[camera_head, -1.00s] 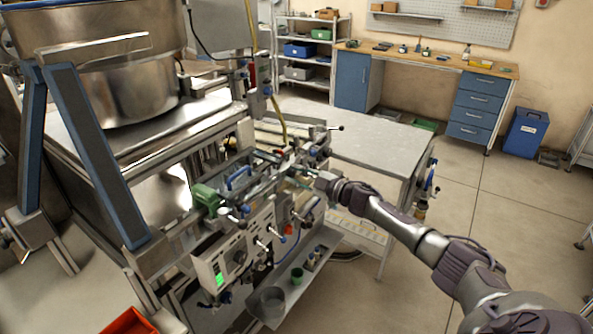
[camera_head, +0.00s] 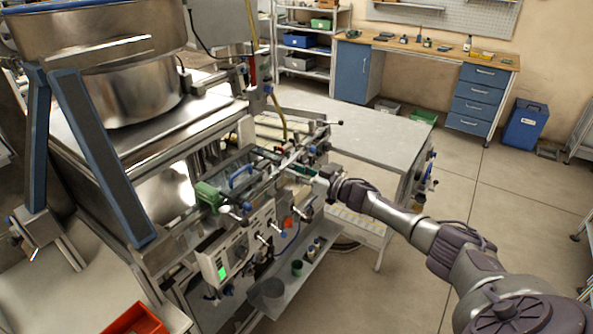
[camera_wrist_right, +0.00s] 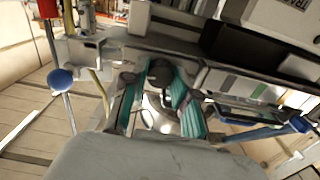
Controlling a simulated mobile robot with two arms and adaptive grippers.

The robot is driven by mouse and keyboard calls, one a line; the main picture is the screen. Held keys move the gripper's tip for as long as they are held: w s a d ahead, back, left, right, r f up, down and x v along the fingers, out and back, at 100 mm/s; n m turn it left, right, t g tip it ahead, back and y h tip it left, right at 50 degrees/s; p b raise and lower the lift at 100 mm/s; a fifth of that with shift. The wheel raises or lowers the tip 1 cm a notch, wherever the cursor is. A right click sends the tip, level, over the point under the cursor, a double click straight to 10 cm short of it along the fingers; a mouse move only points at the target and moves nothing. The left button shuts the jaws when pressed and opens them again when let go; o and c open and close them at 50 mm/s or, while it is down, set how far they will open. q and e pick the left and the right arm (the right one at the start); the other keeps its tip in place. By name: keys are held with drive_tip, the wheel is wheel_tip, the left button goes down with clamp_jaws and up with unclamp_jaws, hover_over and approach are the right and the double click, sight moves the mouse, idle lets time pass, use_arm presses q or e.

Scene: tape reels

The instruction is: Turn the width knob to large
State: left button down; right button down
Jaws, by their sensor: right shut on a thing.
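My right gripper (camera_head: 303,171) reaches in from the right to the front of the steel machine (camera_head: 262,225). In the right wrist view its two teal fingers (camera_wrist_right: 162,98) close around a small dark round knob (camera_wrist_right: 160,70), which appears to be the width knob. The knob sits between the fingertips, against the machine's metal rail. In the head view the hand and machine parts hide the knob. Its pointer and scale marks cannot be read. My left gripper is not in view.
Levers with blue and white ball ends surround the hand; a blue ball lever (camera_wrist_right: 61,80) stands at left in the wrist view. A green-lit control panel (camera_head: 222,272) is below. A grey table (camera_head: 355,130) stands behind.

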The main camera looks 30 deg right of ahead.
drive_tip(key=shift+f+m, duration=0.1)
drive_tip(key=shift+m, duration=0.6)
drive_tip(key=c, duration=1.2)
unclamp_jaws()
drive_tip(key=shift+s+d, duration=0.1)
drive_tip(key=v, duration=1.2)
